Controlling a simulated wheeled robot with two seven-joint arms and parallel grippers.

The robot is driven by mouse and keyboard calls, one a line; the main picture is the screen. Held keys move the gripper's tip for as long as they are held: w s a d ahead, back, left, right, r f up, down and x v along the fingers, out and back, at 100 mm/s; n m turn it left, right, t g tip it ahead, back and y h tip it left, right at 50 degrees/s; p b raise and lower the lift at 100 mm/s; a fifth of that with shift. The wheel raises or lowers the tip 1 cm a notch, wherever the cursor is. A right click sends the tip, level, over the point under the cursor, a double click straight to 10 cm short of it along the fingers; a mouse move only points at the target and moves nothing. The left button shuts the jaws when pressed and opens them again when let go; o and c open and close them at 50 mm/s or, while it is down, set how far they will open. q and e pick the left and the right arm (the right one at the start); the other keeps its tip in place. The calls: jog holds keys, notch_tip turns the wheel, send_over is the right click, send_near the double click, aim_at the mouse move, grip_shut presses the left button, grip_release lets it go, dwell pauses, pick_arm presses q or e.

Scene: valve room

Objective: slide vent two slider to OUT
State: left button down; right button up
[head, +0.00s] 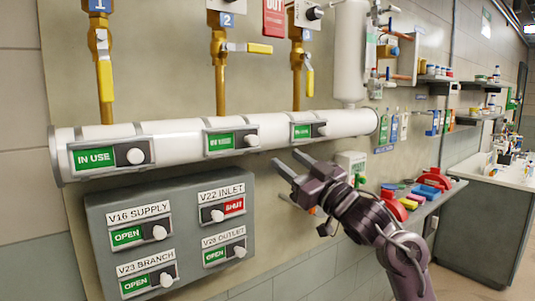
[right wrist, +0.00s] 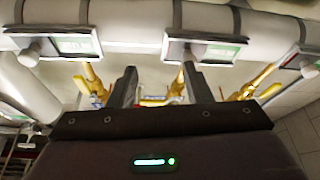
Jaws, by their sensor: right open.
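The white pipe carries sliders in a row, and none has a readable "vent two" label. The middle slider (head: 231,141), under the blue "2" tag (head: 226,20), shows a green plate with its white knob (head: 252,140) at the right end. In the right wrist view that slider's plate (right wrist: 218,51) shows turned round, knob (right wrist: 188,52) to the left. My right gripper (head: 287,162) is open and empty, below and right of the middle slider, apart from it. Its fingers (right wrist: 157,75) point toward the pipe in the right wrist view. My left gripper is out of view.
Other pipe sliders sit left, reading IN USE (head: 96,157), and right (head: 302,131). A grey panel (head: 185,222) with several labelled sliders is below. Yellow-handled valves (head: 260,48) and a red OUT plate (head: 273,16) are above. A shelf (head: 425,203) with red items stands right.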

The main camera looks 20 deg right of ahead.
aim_at(258, 133)
jog(key=w+a+r+p, duration=0.2)
jog(key=w, duration=0.1)
jog(key=w+a+r, duration=0.1)
jog(key=shift+w+r+p, duration=0.35)
jog(key=shift+p, duration=0.05)
jog(key=shift+w+a+r, duration=0.15)
jog(key=shift+w+a, duration=0.05)
jog(key=shift+w, duration=0.35)
jog(key=shift+d, duration=0.35)
grip_shut()
jog(key=shift+s+a+r, duration=0.1)
jog(key=shift+a, duration=0.15)
jog(key=shift+d, duration=0.1)
